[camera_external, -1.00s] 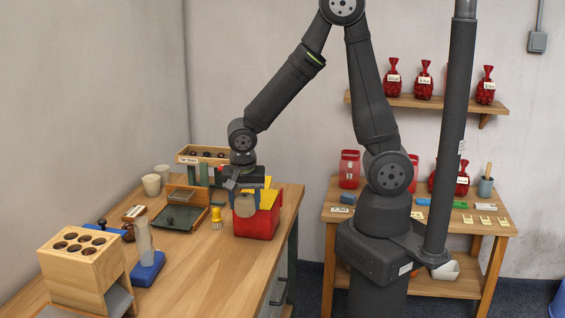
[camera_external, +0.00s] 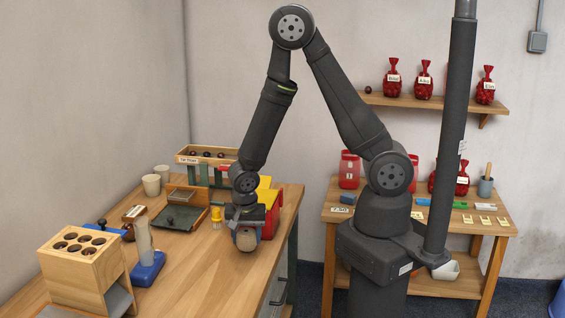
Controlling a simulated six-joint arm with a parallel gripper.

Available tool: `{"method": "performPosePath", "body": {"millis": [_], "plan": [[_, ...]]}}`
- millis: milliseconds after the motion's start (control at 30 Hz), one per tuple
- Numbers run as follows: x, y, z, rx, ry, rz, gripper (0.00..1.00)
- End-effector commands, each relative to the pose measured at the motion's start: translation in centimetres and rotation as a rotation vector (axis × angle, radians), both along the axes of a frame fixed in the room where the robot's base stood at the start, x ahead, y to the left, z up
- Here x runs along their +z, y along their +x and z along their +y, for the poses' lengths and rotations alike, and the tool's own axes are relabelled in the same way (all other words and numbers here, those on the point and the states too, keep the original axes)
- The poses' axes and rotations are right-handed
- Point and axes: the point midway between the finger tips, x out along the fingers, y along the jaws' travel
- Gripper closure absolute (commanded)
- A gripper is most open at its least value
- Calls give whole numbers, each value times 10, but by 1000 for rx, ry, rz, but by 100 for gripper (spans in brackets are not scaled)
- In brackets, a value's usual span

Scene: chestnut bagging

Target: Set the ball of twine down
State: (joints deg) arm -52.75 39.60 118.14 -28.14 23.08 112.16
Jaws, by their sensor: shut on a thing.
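The ball of twine (camera_external: 246,242) is a tan, rounded bundle held below my gripper (camera_external: 245,226). My gripper points down and is shut on the ball. Both are in front of the red bin (camera_external: 270,215), over the near right part of the wooden workbench (camera_external: 208,262). I cannot tell whether the ball's underside touches the bench top or hangs just above it. The gripper and wrist hide the upper part of the ball and much of the bin.
Just left of the gripper stands a small yellow object (camera_external: 216,216), with a dark green tray (camera_external: 178,217) beyond it. A blue-based clear tube (camera_external: 146,252) and a wooden block with holes (camera_external: 82,268) stand further left. Bare bench lies between the tube and the ball.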

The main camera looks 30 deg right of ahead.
Motion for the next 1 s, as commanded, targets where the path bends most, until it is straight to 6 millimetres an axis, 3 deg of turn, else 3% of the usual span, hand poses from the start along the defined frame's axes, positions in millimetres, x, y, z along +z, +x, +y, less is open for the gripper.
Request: {"method": "performPosePath", "body": {"millis": [133,567,600,700,1000], "plan": [[-14,0,0,2,-1,2,75],[-19,0,0,0,-1,1,75],[-18,0,0,0,0,0,43],[-18,0,0,0,0,0,27],[-17,0,0,0,1,-1,27]]}}
